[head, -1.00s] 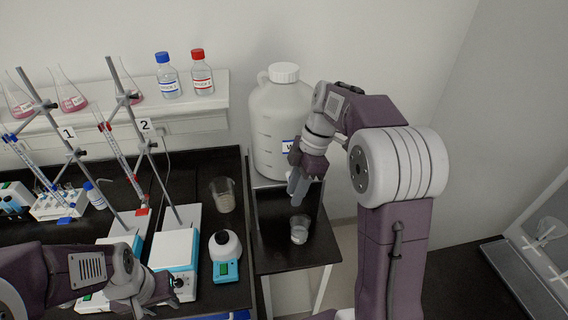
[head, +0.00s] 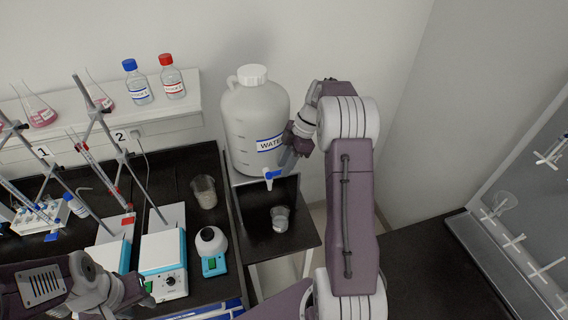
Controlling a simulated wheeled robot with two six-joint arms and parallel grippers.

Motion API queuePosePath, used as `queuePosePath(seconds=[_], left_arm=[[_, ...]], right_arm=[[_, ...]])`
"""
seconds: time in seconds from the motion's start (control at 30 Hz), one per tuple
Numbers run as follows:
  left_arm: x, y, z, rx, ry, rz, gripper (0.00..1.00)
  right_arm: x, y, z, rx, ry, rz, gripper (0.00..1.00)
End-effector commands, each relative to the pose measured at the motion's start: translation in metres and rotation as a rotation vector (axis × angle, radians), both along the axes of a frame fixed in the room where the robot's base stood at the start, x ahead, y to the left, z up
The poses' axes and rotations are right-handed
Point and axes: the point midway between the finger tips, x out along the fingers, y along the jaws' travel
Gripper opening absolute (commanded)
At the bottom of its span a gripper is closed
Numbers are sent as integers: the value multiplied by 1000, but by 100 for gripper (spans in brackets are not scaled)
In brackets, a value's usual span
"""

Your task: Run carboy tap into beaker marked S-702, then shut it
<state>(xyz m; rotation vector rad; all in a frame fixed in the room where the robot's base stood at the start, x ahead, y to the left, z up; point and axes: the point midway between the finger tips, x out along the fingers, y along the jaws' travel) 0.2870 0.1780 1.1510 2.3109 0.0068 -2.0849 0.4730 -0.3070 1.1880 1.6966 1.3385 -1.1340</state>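The white carboy (head: 254,118), labelled WATER, stands on the small black side table (head: 250,237). Its blue-handled tap (head: 272,174) points down at the front. A small clear beaker (head: 280,218) sits on the side table below and slightly right of the tap; its marking is too small to read. My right gripper (head: 286,158) is just right of the tap, close beside the carboy; its fingers are seen edge-on and contact with the tap handle is unclear. My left gripper (head: 140,297) is low at the left, over the bench front, its opening unclear.
Another beaker (head: 204,192) stands on the black bench left of the carboy. Two burette stands rise from stirrer plates (head: 163,262), near a small blue-and-white device (head: 211,250). A shelf (head: 150,120) holds blue- and red-capped bottles and flasks. A drying rack (head: 520,220) is at right.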

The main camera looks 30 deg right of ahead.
Motion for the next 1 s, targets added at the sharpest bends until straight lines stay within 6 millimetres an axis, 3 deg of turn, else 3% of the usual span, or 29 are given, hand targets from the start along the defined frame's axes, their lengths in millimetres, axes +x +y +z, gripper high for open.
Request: queuePosePath(seconds=[0.33, 0.43, 0.47, 0.77, 1.0], left_arm=[[0, 0, 2, 0, 0, 0, 36], [0, 0, 2, 0, 0, 0, 36], [0, 0, 2, 0, 0, 0, 36], [0, 0, -2, 0, 0, 0, 36], [0, 0, -24, 0, 0, 0, 36]], right_arm=[[1, 3, -8, 0, 0, 0, 29], [1, 3, -8, 0, 0, 0, 1], [1, 3, -8, 0, 0, 0, 0], [0, 3, -9, -2, -2, -18, 0], [-6, 5, -12, -2, -4, -135, 0]])
